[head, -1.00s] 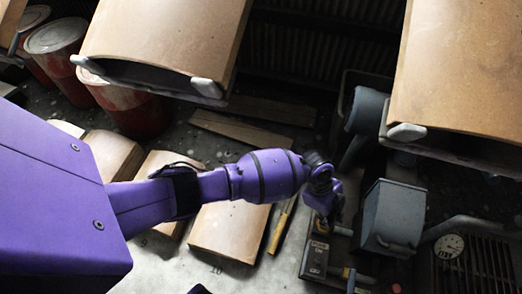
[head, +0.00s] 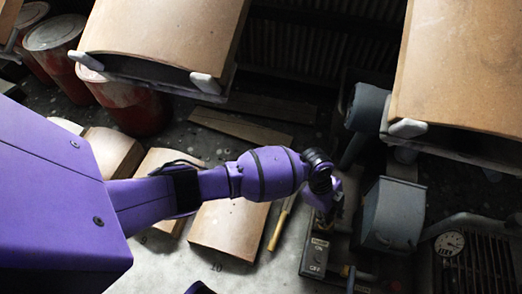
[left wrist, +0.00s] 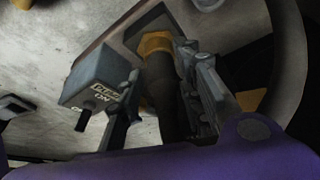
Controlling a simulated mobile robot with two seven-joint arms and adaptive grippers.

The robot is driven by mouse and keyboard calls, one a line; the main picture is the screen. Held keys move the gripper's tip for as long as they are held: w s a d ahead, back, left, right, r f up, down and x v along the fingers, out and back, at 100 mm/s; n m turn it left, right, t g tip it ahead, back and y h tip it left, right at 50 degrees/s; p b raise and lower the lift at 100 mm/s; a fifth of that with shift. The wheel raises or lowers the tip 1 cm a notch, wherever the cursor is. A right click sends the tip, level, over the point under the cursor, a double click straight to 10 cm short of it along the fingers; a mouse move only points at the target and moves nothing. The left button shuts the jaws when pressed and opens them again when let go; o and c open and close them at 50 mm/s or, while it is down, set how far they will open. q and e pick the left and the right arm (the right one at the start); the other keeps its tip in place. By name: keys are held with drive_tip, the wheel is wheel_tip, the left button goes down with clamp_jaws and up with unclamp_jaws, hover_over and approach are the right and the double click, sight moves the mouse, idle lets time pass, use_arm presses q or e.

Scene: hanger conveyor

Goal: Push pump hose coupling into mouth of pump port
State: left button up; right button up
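My left gripper (head: 332,205) points down beside the pump switch box (head: 315,255), which is marked PUMP ON OFF. In the left wrist view, the gripper (left wrist: 165,70) has a dark cylindrical piece (left wrist: 172,105), seemingly the pump hose coupling, between its fingers. The right-hand finger lies against it; the left-hand contact is partly hidden. A brass-coloured ring (left wrist: 155,42) shows at the far end of the dark piece; I cannot tell whether it belongs to the port or the coupling. The switch box (left wrist: 103,82) is close beside the left-hand finger. The port mouth is not clearly visible.
A grey metal box (head: 393,215) stands just right of the gripper. A round gauge (head: 449,243) and a slatted grate (head: 475,270) are farther right. Large curved tan panels (head: 160,40) hang above. A wooden-handled tool (head: 281,225) lies left of the switch box.

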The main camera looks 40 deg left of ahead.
use_arm(q)
drive_tip(key=o, duration=0.4)
drive_tip(key=shift+c, duration=0.2)
drive_tip(key=v, duration=1.2)
